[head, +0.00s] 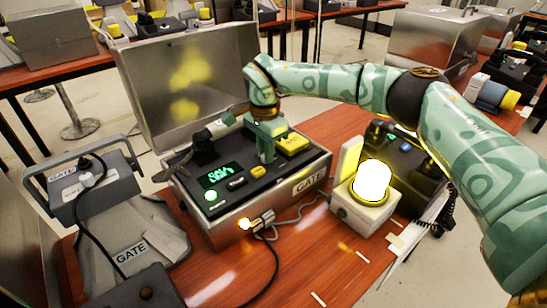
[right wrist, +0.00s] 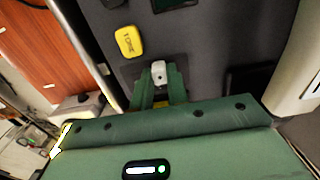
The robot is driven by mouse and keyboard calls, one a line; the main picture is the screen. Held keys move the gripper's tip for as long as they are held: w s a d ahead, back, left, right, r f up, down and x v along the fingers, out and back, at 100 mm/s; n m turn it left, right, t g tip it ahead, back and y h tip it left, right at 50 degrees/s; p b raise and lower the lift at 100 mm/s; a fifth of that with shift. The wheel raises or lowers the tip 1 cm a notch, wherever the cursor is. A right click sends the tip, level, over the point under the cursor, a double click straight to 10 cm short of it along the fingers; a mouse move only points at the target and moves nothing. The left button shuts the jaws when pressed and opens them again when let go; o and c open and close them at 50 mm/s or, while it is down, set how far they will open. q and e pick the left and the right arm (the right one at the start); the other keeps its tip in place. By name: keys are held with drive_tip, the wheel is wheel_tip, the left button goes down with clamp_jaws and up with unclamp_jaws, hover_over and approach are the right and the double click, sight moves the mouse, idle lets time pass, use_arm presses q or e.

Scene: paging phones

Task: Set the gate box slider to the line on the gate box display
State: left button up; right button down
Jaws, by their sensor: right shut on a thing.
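The gate box (head: 235,208) is an open metal case with a dark top panel, marked GATE on its front. Its display (head: 219,175) shows green characters too small to read surely. My right gripper (head: 267,155) reaches down onto the panel, right of the display. In the right wrist view, the green fingers of my right gripper (right wrist: 160,88) are shut on a pale grey slider knob (right wrist: 158,70). In the head view the fingers hide the knob. Most of the slider's track is hidden too. My left gripper is out of view.
A yellow button (head: 257,171) and a green-lit round button (head: 211,195) are on the panel. The raised lid (head: 185,90) stands behind. A glowing lamp (head: 371,181) stands on the table to the right. A grey GATE unit (head: 95,185) stands left. Cables cross the table front.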

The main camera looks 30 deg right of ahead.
drive_tip(key=shift+w+a+f+b, duration=0.1)
drive_tip(key=shift+w+f+b, duration=0.05)
drive_tip(key=shift+w, duration=0.3)
drive_tip(key=shift+w+f+b, duration=0.1)
drive_tip(key=shift+w+b, duration=0.05)
drive_tip(key=shift+w, duration=0.6)
drive_tip(key=shift+r, duration=0.35)
drive_tip(key=c, duration=1.4)
unclamp_jaws()
drive_tip(key=shift+w, duration=0.1)
drive_tip(key=shift+o, duration=0.2)
drive_tip(key=shift+w+a, duration=0.1)
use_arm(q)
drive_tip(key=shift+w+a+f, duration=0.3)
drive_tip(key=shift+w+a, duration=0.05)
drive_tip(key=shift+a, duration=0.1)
